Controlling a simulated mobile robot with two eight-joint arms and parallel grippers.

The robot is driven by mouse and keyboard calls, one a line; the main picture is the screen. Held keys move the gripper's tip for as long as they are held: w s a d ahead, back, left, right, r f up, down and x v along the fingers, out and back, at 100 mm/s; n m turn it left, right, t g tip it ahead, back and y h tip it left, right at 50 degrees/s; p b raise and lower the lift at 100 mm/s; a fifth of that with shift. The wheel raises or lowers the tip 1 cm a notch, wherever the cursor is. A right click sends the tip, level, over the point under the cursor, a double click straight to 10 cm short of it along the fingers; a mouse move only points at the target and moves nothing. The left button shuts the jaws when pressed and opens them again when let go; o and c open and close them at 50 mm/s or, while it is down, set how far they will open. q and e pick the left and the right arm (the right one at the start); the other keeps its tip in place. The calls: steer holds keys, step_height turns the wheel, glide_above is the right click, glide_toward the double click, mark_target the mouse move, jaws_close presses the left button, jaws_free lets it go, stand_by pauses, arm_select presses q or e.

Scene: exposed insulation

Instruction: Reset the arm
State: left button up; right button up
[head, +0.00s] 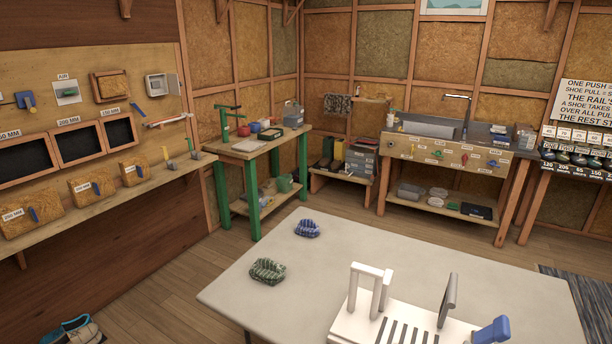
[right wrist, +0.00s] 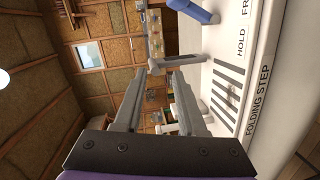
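My right gripper (right wrist: 160,82) shows in the right wrist view, its two long grey fingers apart with a gap between the tips. I see nothing clearly held; a grey post (right wrist: 188,66) of the white fixture stands close beyond the tips, and I cannot tell whether they touch it. The white fixture, lettered "FOLDING STEP" (right wrist: 228,88), fills the right of that view. In the head view the slotted white fixture (head: 352,322) stands on the near table, with white uprights, a grey paddle (head: 447,300) and a blue handle (head: 492,331). Neither arm shows in the head view.
The pale near table (head: 235,292) holds a green ribbed piece (head: 267,270) and a blue one (head: 307,228); its left part is otherwise clear. A green-legged bench (head: 252,150), a sink bench (head: 450,155) and a left wall shelf (head: 110,205) stand around open wooden floor.

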steer(key=s+a+f+m+g+y+p, duration=0.1)
steer(key=s+a+m+g+y+p, duration=0.1)
steer(key=s+a, duration=0.5)
steer(key=s+a+f+m+g+y+p, duration=0.1)
steer(key=s+a+m+g+y+p, duration=0.1)
steer(key=s+a+m+g+y, duration=0.3)
steer(key=s+a+m+y, duration=0.1)
steer(key=s+a+y, duration=0.1)
steer(key=a, duration=0.1)
steer(key=shift+s+a+f+m+g+y+p, duration=0.15)
steer(key=shift+a+f+m+g+y+p, duration=0.15)
steer(key=shift+y, duration=0.1)
